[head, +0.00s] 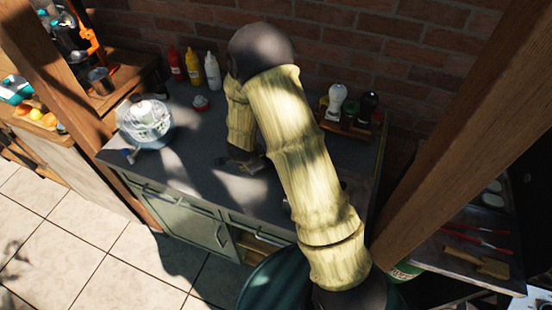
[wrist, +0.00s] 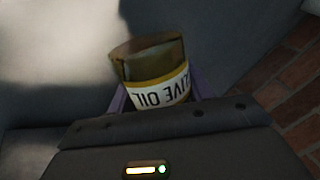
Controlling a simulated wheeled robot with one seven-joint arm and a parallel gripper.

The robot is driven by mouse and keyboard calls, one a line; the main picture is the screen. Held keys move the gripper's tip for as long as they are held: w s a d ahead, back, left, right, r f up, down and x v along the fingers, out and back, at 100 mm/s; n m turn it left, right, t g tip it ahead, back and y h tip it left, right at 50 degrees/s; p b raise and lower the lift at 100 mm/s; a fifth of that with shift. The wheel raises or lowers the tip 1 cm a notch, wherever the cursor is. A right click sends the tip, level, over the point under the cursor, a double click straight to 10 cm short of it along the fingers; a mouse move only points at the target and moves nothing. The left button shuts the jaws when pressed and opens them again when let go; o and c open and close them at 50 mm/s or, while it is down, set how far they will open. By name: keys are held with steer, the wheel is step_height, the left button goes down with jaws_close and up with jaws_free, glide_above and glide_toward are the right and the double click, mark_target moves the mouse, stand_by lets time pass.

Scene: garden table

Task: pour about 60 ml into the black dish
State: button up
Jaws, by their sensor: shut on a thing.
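My gripper (wrist: 162,98) is shut on an olive oil container (wrist: 150,68), brown with a white label and a yellow band. The label reads upside down in the wrist view. I cannot tell how far the container is tilted or whether anything flows from it. In the head view my arm crosses the middle of the grey worktop (head: 185,185) and hides most of what lies beneath; the held container is not clear there. I cannot make out the black dish in either view.
Red, yellow and white squeeze bottles (head: 194,68) stand at the back wall. A glass bowl (head: 148,122) is at the left. A wooden rack (head: 350,122) with shakers is at the back right. A wooden post (head: 465,120) rises at the right.

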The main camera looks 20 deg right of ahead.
steer(key=shift+y+b, duration=0.7)
steer(key=shift+b, duration=0.45)
steer(key=shift+r+m+g+y+b, duration=0.35)
steer(key=shift+r+y+b, duration=0.2)
steer(key=shift+y+b, duration=0.45)
stand_by(0.4)
steer(key=shift+d+f+y+b, duration=0.15)
steer(key=shift+y+b, duration=0.25)
steer(key=shift+b, duration=1.15)
